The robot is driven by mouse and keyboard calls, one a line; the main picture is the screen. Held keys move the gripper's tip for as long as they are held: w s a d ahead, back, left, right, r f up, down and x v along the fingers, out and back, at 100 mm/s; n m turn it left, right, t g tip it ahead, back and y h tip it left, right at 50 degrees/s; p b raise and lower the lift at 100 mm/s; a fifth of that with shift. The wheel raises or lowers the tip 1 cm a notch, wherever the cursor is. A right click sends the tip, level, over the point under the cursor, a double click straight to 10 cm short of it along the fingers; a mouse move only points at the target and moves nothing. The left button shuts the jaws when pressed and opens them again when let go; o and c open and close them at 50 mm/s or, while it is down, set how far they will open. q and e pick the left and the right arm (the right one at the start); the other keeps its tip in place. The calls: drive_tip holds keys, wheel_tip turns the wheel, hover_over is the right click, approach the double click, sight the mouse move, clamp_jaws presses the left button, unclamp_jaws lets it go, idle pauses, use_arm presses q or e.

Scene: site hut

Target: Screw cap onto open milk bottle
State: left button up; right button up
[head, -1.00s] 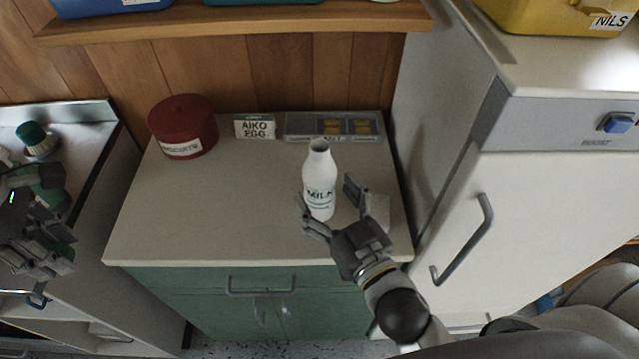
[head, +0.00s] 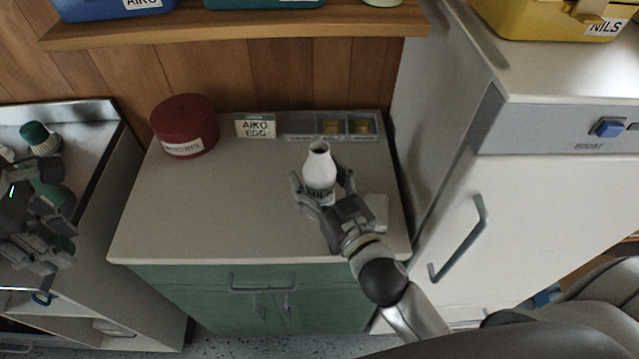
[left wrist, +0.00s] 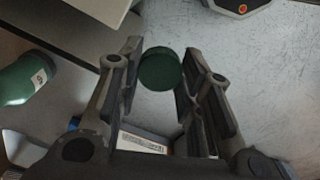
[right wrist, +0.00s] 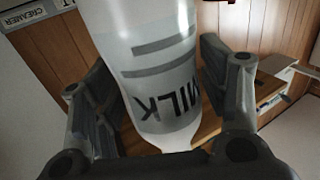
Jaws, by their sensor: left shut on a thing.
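The white milk bottle (head: 319,165) stands upright and uncapped on the counter (head: 240,220), its dark open mouth facing up. In the right wrist view the bottle (right wrist: 155,75) is between my right gripper's fingers. My right gripper (head: 322,185) is around the bottle's lower body, its fingers apart, with a gap visible beside the bottle. My left gripper (head: 50,255) is at the far left, away from the bottle. In the left wrist view a round dark green cap (left wrist: 160,68) is held between the left gripper's fingertips (left wrist: 158,75).
A red biscuit tin (head: 184,125), an "AIKO EGG" card (head: 255,126) and a compartment tray (head: 300,126) stand at the counter's back. A white appliance (head: 500,200) rises at right. A green-capped container (head: 40,140) is at left. The counter's left middle is clear.

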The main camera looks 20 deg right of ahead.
sight(318, 168)
drive_tip(key=c, duration=0.9)
drive_tip(key=shift+r, duration=0.1)
drive_tip(key=shift+c, duration=0.3)
drive_tip(key=shift+r, duration=0.15)
